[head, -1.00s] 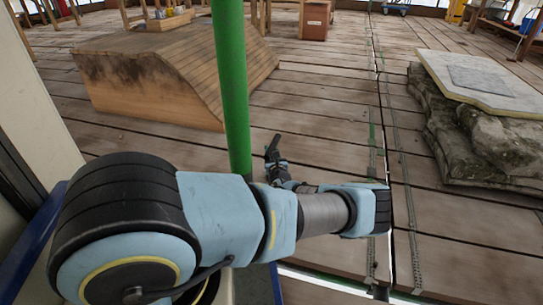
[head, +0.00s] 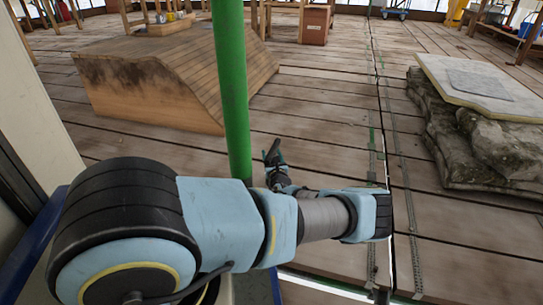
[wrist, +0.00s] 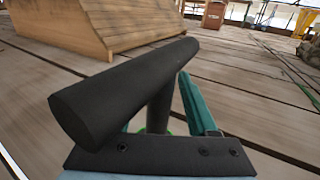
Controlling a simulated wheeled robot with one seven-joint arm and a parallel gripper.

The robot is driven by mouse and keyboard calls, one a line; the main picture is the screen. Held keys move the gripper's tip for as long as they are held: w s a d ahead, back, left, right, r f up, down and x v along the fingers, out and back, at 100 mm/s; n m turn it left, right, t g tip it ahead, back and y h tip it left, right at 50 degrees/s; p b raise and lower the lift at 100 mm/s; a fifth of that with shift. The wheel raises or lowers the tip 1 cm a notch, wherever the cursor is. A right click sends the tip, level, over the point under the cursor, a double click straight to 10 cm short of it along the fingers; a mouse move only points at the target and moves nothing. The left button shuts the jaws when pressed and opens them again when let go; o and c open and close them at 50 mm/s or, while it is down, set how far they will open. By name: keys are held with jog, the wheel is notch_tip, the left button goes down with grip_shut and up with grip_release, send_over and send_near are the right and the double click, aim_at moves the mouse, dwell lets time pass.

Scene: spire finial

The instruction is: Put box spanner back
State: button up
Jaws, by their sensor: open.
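A black T-shaped tool, which looks like the box spanner (wrist: 125,88), fills the middle of the wrist view. Its thick round crossbar slants up to the right, and a dark stem runs down from it between the teal fingers of my gripper (wrist: 162,117). The jaws are open around the stem; whether either finger touches it cannot be told. In the head view the tool (head: 273,152) shows small and dark at my gripper (head: 277,176), just right of the green pole. Its lower end is hidden, and so is whatever it rests in.
A green upright pole (head: 232,90) stands close to my arm. A wooden sloped block (head: 160,85) is behind it on the plank floor (head: 320,110). Stacked stone with a pale slab (head: 480,85) is at the right. Open planks lie between them.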

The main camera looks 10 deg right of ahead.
aim_at(268, 160)
jog(key=s+p, duration=0.5)
jog(key=s, duration=0.7)
jog(key=shift+d, duration=0.15)
